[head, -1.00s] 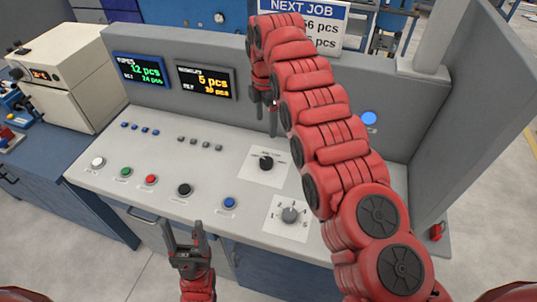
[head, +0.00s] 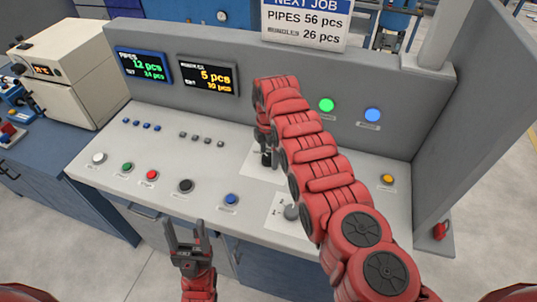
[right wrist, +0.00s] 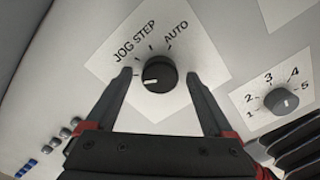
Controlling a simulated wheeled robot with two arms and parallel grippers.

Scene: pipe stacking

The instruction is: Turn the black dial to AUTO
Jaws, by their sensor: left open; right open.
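The black dial (right wrist: 159,75) sits on a white plate marked JOG, STEP and AUTO in the right wrist view. Its white mark points left, past the JOG side and away from AUTO. In the head view the dial (head: 266,159) is mostly hidden by my right arm. My right gripper (right wrist: 160,85) is open, with one finger on each side of the dial; I cannot tell whether either finger touches it. My left gripper (head: 184,232) is open and empty in front of the panel's front edge.
A grey dial (right wrist: 285,100) numbered 1 to 5 is beside the black one. A blue button (head: 231,199) and a black button (head: 185,186) lie to the left. A green lamp (head: 326,105) glows on the upright wall, beside a blue lamp (head: 372,115).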

